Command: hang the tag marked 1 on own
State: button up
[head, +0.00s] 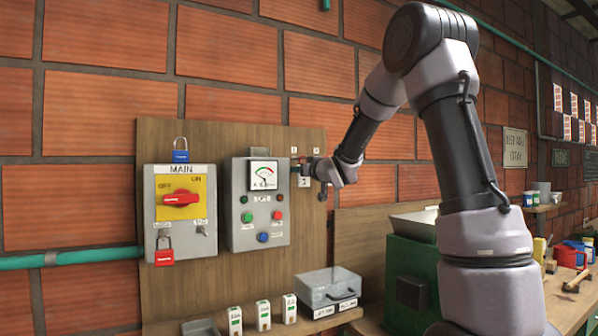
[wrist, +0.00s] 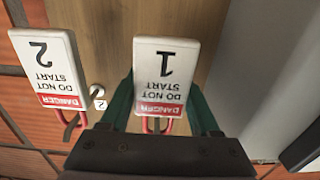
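The tag marked 1 (wrist: 163,72) is white with a red DANGER band and a red loop. It appears upside down in the wrist view, between the green fingers of my gripper (wrist: 163,100). The fingers line up with its two side edges; whether they press on it is not clear. The tag marked 2 (wrist: 47,68) hangs beside it to the left, near a round peg end (wrist: 97,90) and a small label 2 (wrist: 100,104). In the head view my gripper (head: 312,172) is at the wooden board, right of the gauge box. A white tag (head: 304,182) shows below it. Peg 1 is hidden.
The grey gauge box (head: 259,240) stands out from the board, close beside my gripper. The MAIN switch box (head: 181,240) with blue and red padlocks is further left. A green machine (head: 408,270) stands right.

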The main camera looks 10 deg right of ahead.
jog(key=shift+o, duration=1.3)
jog(key=s+d+f+m+g+h, duration=0.1)
jog(key=s+d+m+g+h, duration=0.3)
jog(key=s, duration=0.7)
jog(key=s+d+f+m+h, duration=0.1)
jog(key=s+d+h, duration=0.1)
jog(key=s+d, duration=0.65)
jog(key=s+a+f+m+g+y, duration=0.1)
jog(key=s+a+f+g, duration=0.1)
jog(key=s, duration=0.5)
jog(key=s+a+f+m+g, duration=0.1)
jog(key=s+a+f+g, duration=0.1)
jog(key=s, duration=0.6)
jog(key=s+a+f+g+y, duration=0.1)
jog(key=s+a+f+g, duration=0.1)
jog(key=s, duration=0.6)
jog(key=shift+f+m+y, duration=0.3)
jog(key=shift+m, duration=0.1)
